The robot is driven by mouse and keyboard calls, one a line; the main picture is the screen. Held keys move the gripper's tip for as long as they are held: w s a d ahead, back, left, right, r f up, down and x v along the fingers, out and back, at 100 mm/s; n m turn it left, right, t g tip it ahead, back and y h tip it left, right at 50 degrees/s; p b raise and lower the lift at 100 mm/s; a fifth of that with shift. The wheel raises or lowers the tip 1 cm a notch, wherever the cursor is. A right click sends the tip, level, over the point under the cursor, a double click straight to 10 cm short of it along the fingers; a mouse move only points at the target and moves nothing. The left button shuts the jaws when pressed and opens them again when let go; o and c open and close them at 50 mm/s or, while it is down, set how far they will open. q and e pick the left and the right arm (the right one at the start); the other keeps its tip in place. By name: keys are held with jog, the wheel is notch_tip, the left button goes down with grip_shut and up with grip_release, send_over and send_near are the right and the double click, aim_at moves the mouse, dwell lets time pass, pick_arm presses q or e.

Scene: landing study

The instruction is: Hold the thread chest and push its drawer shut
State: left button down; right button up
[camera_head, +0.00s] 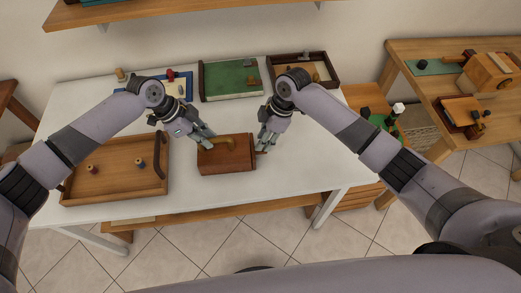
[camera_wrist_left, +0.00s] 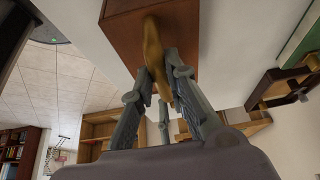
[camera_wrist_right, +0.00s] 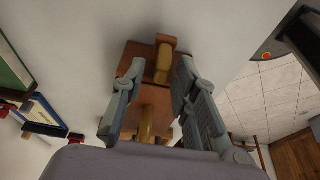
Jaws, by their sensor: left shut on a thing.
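The thread chest (camera_head: 226,160) is a reddish-brown wooden box near the front middle of the white table. A curved yellow-brown handle (camera_head: 226,142) sits on its top. My left gripper (camera_head: 208,139) is shut on this handle; the left wrist view shows its fingers around the handle (camera_wrist_left: 153,45) against the chest (camera_wrist_left: 185,20). My right gripper (camera_head: 262,147) is at the chest's right end, fingers apart. In the right wrist view, brown wood and yellow-brown parts (camera_wrist_right: 163,62) show between and beyond its fingers. How far the drawer stands out is unclear.
A wooden tray (camera_head: 115,193) with two spools lies left of the chest. A green board (camera_head: 231,80), a dark-rimmed tray (camera_head: 330,79) and a blue-framed board stand along the back. The white table (camera_head: 290,190) is clear in front and right of the chest.

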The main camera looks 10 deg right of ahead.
jog(key=shift+o, duration=0.6)
jog(key=shift+d+r, duration=0.1)
jog(key=v, duration=1.1)
jog(key=shift+r, duration=0.4)
jog(key=shift+d, duration=0.1)
pick_arm(q)
jog(key=c, duration=1.5)
grip_release()
jog(key=shift+a, duration=0.1)
